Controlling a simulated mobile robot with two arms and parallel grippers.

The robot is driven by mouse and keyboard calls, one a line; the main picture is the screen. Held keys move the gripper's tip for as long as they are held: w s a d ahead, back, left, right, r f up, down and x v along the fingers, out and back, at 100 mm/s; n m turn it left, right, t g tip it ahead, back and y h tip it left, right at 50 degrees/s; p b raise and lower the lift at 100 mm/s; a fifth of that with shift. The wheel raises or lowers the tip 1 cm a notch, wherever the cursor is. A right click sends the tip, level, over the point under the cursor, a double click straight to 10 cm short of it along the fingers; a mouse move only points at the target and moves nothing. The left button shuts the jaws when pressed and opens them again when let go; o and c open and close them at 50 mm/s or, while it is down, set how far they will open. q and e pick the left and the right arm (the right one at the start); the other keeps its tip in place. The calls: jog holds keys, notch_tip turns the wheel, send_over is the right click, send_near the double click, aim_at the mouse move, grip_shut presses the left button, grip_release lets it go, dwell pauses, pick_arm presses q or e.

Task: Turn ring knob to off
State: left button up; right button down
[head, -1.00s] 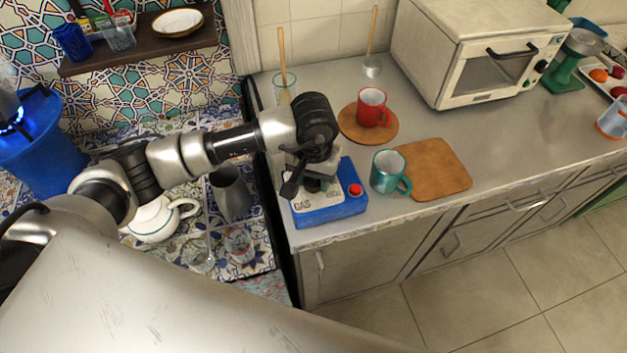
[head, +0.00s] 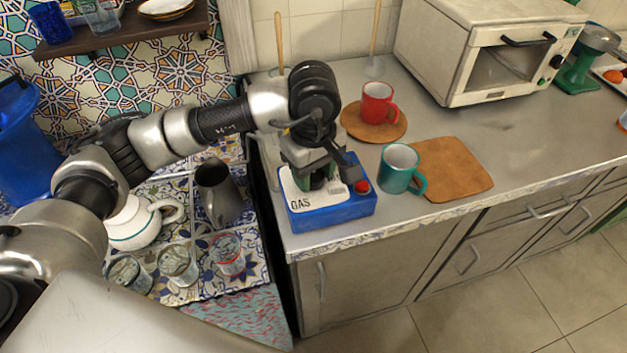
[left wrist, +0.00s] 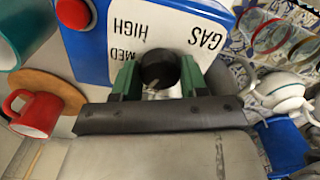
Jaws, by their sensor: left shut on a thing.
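The blue gas box (head: 335,213) has a white top panel marked GAS and a red button (head: 362,186). It stands at the left end of the grey counter. In the left wrist view the panel (left wrist: 165,25) also reads HIGH and MED. A round black knob (left wrist: 158,66) sits between the green fingers of my left gripper (left wrist: 157,80), which is shut on it. In the head view my left gripper (head: 320,176) is over the box top and hides the knob. The knob's exact setting cannot be read. My right gripper is not in view.
A teal mug (head: 398,172) stands close right of the box beside a square brown mat (head: 455,172). A red mug (head: 376,104) stands on a round mat behind. A teapot (head: 135,226), a grey jug (head: 220,195) and several glasses stand on the tiled surface at left.

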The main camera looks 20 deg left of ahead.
aim_at(313, 174)
pick_arm(q)
jog(key=n+b, duration=0.2)
jog(key=n, duration=0.1)
jog(key=shift+f, duration=0.1)
jog(key=shift+n+b, duration=0.65)
jog(key=shift+n, duration=0.25)
jog(key=o, duration=0.9)
notch_tip(313, 174, up, 11)
jog(key=shift+r, duration=0.1)
